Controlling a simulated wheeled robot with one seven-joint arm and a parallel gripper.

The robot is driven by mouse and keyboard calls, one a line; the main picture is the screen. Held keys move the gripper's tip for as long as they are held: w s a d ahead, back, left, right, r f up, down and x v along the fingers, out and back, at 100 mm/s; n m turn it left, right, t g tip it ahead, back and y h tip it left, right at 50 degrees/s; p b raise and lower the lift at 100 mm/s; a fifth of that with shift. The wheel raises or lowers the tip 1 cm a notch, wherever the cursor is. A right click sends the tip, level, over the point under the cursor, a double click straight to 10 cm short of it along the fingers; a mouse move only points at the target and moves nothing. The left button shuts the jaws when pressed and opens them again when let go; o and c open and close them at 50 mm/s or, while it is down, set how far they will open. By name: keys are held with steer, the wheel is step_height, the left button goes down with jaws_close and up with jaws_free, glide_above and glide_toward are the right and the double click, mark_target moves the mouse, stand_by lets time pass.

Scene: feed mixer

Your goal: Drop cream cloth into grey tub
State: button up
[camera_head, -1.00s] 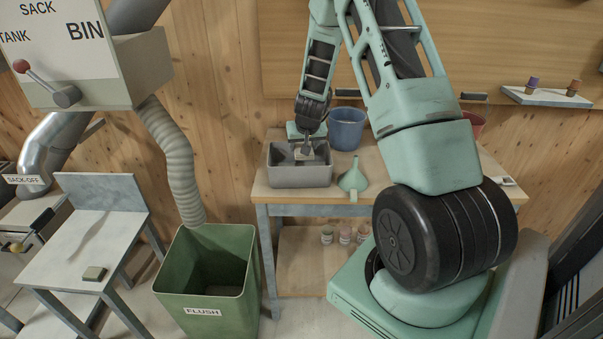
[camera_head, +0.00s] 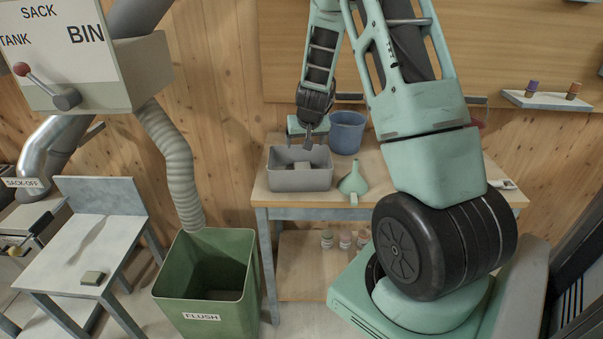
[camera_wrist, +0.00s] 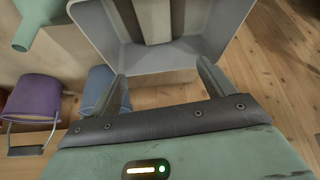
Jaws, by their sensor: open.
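The grey tub (camera_head: 300,181) stands on the workbench, and its inside also shows at the top of the wrist view (camera_wrist: 222,30). A pale beige-grey piece, which looks like the cream cloth (camera_head: 303,166), lies inside the tub on its floor. It also shows as a pale strip in the wrist view (camera_wrist: 155,22), partly cut off by the frame edge. My gripper (camera_head: 307,145) is above the tub, pointing down. Its two fingers are spread apart and empty in the wrist view (camera_wrist: 163,80), with the cloth beyond them and apart from them.
A blue bucket (camera_head: 347,132) stands just behind the tub, and a green funnel (camera_head: 354,182) stands to its right. The workbench (camera_head: 410,193) has a lower shelf with several small jars. A green FLUSH bin (camera_head: 207,285) stands on the floor at left, under a hanging hose (camera_head: 178,170).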

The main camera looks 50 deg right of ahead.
steer(key=p+v, duration=0.1)
steer(key=v, duration=1.2)
steer(key=shift+p, duration=0.4)
steer(key=shift+w, duration=0.1)
steer(key=s+a+n+g+y, duration=0.25)
steer(key=a+n+y, duration=0.35)
steer(key=a, duration=2.4)
steer(key=s+a+n+g+h, duration=0.1)
steer(key=s+a+n, duration=0.3)
steer(key=s, duration=0.6)
steer(key=s+a+r+n+g, duration=0.1)
steer(key=s+a+n, duration=0.4)
steer(key=s+a, duration=0.4)
steer(key=shift+s+r+h, duration=0.15)
steer(key=shift+s+h, duration=0.25)
steer(key=shift+s, duration=0.45)
